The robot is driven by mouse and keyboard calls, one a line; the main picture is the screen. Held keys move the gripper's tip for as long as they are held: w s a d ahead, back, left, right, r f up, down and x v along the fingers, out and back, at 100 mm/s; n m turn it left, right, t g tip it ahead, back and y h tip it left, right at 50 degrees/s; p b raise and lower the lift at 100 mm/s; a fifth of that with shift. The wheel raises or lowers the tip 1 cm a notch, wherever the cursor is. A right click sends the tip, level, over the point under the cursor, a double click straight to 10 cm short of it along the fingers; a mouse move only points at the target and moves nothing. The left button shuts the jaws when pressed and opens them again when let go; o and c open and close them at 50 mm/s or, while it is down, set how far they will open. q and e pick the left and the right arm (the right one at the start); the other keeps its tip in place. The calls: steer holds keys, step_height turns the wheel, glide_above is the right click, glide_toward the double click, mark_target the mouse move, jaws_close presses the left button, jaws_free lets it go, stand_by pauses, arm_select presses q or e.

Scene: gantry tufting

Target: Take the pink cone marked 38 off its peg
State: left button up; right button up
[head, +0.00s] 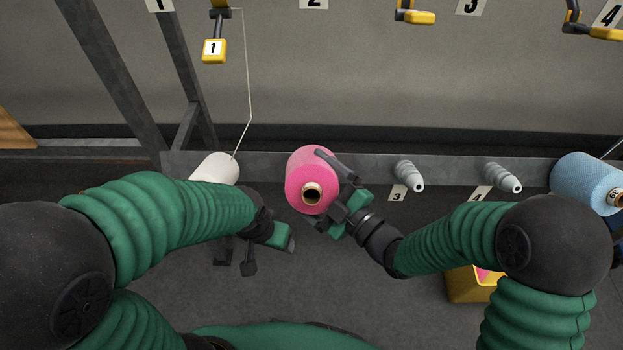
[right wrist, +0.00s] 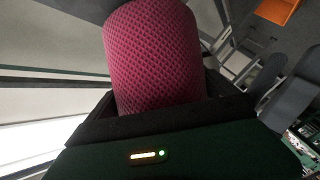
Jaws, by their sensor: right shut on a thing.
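The pink cone (head: 303,178) is in front of the grey rail in the middle of the head view, its brown core end facing me. I cannot read a number on it. No peg tip shows in the dark core hole, and whether a peg is inside is hidden. My right gripper (head: 337,190) is shut on the cone, its fingers against the cone's right side and lower end. The pink mesh cone (right wrist: 158,60) fills the middle of the right wrist view, between the dark fingers. My left gripper (head: 268,250) is empty, its fingers apart, below and left of the cone.
A white cone (head: 215,167) sits left on the rail (head: 455,168), with a thread rising from it. Bare grey pegs stand at labels 3 (head: 397,194) and 4 (head: 480,194). A blue cone (head: 585,180) is at far right. A yellow bin (head: 465,287) is partly behind my right arm.

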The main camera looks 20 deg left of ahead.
steer(key=c, duration=0.8)
steer(key=shift+s, duration=0.1)
steer(key=shift+r, duration=0.1)
steer(key=shift+s+d+r, duration=0.1)
steer(key=shift+s+r, duration=0.25)
